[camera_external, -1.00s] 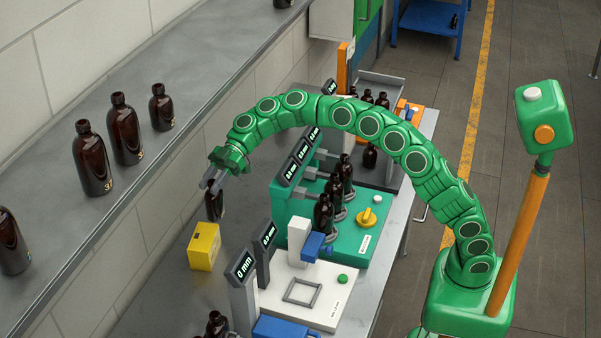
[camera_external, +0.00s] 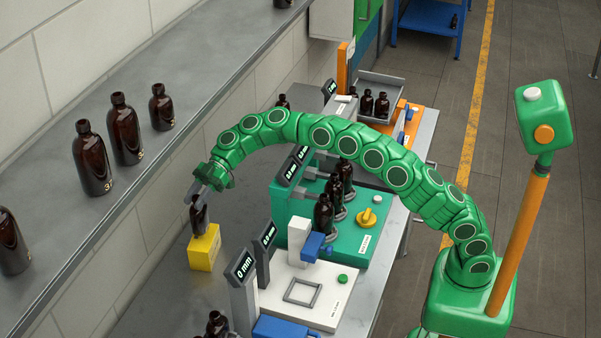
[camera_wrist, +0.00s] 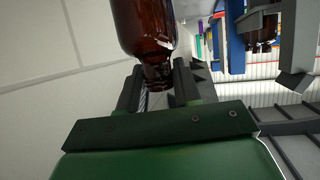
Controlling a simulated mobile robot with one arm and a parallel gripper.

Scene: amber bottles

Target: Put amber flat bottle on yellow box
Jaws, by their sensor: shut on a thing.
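The amber flat bottle (camera_external: 198,218) is upright or nearly so in the external view, with its lower end at the top of the yellow box (camera_external: 202,254). I cannot tell whether it rests on the box or is just above it. My gripper (camera_external: 196,194) is shut on the upper part of this bottle. In the wrist view the dark brown bottle (camera_wrist: 146,28) fills the upper middle, its neck between the fingers of my gripper (camera_wrist: 160,88). The yellow box is not visible in the wrist view.
A ledge (camera_external: 165,140) with several amber bottles runs along the wall at left. A white gauge station (camera_external: 310,292) and a green station (camera_external: 345,240) with bottles stand right of the box. Bare bench lies in front of the box.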

